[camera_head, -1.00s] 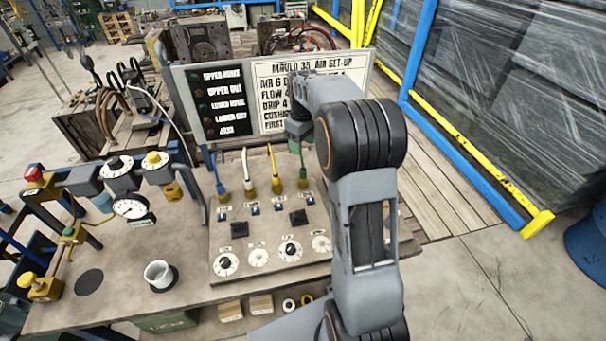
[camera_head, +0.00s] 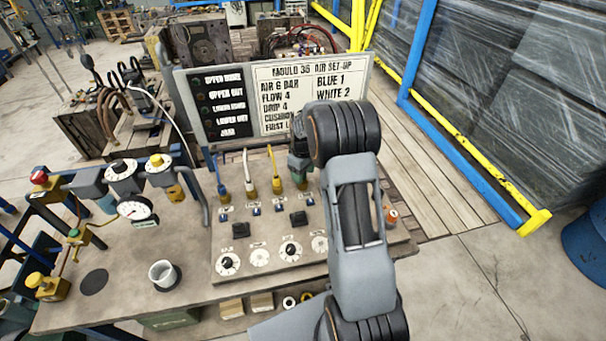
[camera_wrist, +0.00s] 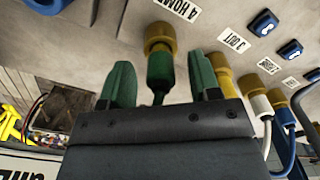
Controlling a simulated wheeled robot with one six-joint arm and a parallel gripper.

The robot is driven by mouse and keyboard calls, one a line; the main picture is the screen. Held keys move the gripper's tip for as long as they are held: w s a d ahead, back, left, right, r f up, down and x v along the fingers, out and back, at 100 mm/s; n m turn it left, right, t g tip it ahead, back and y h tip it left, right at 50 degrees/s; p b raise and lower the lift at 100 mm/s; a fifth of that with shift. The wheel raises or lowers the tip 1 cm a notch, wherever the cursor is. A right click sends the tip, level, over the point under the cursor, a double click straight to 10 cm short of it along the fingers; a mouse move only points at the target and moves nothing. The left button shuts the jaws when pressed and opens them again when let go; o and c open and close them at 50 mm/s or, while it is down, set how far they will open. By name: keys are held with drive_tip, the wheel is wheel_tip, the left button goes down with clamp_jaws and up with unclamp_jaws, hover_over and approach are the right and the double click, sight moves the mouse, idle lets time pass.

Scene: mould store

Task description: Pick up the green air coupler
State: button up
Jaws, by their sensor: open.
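The green air coupler (camera_wrist: 160,72) shows in the wrist view, with its tip at a brass-coloured socket (camera_wrist: 158,36) beside the label "4 HOME". My gripper (camera_wrist: 160,64) is open, with one green finger on each side of the coupler. Gaps show between the fingers and the coupler. In the head view my gripper (camera_head: 301,166) is low over the right end of the row of sockets and hides the green coupler there.
Yellow (camera_head: 273,168), white (camera_head: 247,172) and blue (camera_head: 219,176) couplers stand left of my gripper on the sloped panel (camera_head: 240,212). The set-up sign (camera_head: 312,90) stands close behind.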

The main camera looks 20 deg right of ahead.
drive_tip(key=shift+f, duration=0.5)
drive_tip(key=shift+c, duration=0.3)
drive_tip(key=c, duration=1)
drive_tip(key=shift+o, duration=0.2)
drive_tip(key=shift+r, duration=0.15)
